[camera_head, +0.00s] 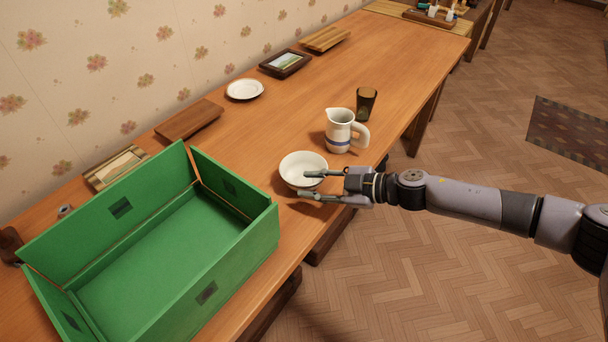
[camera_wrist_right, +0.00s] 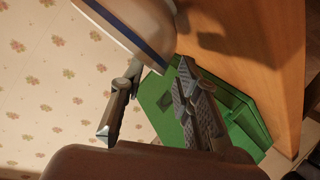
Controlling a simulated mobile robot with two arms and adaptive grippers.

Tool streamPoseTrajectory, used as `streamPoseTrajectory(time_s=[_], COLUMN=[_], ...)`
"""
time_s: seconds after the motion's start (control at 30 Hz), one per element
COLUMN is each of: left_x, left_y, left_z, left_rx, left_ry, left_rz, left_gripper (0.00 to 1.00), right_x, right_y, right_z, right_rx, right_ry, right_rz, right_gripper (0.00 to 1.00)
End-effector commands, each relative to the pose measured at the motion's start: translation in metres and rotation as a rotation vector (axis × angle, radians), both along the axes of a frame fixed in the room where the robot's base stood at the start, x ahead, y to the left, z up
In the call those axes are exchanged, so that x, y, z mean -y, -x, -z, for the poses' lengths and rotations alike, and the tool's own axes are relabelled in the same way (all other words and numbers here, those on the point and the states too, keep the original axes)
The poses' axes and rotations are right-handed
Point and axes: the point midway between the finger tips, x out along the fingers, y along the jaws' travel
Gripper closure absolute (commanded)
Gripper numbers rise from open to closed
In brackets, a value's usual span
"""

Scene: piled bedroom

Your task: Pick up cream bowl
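The cream bowl (camera_head: 303,164) sits upright on the wooden table near its front edge, between the green box and the pitcher. My right gripper (camera_head: 312,185) comes in from the right at the bowl's near side. Its two fingers are apart; one reaches over the bowl's near rim and the other stays on the near side. In the wrist view a cream curved surface with a dark blue band, apparently the bowl (camera_wrist_right: 130,22), lies just beyond the open fingertips (camera_wrist_right: 160,66). I cannot tell whether they touch it. My left gripper is out of view.
A cream pitcher (camera_head: 339,131) with a blue band stands close behind the bowl, beside a dark glass (camera_head: 366,104). An open green box (camera_head: 235,262) stands to the left. A white plate (camera_head: 245,89), a wooden board (camera_head: 189,119) and a picture frame (camera_head: 286,63) lie toward the wall.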

Motion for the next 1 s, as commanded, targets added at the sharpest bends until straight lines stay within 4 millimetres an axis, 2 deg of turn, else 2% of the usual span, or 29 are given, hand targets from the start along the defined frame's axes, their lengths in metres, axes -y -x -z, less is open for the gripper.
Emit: streamPoseTrajectory(time_s=[0.1,0.2,0.47,0.9,1.0], left_x=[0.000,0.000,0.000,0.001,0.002], left_y=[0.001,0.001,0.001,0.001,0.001], left_z=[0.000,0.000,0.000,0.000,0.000], left_rx=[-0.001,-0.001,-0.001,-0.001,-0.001], left_ry=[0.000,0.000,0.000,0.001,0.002], left_rz=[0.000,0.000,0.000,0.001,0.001], left_gripper=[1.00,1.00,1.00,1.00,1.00], right_x=[-0.017,-0.026,-0.029,-0.028,-0.028], right_y=[-0.008,-0.011,-0.012,-0.012,-0.012], right_z=[0.006,0.010,0.011,0.011,0.011], right_rx=[0.000,0.000,0.000,0.000,0.000], right_ry=[-0.001,-0.001,-0.001,-0.001,-0.001], right_rz=[-0.002,0.000,0.000,0.000,0.000], right_gripper=[0.70,0.70,0.70,0.98,1.00])
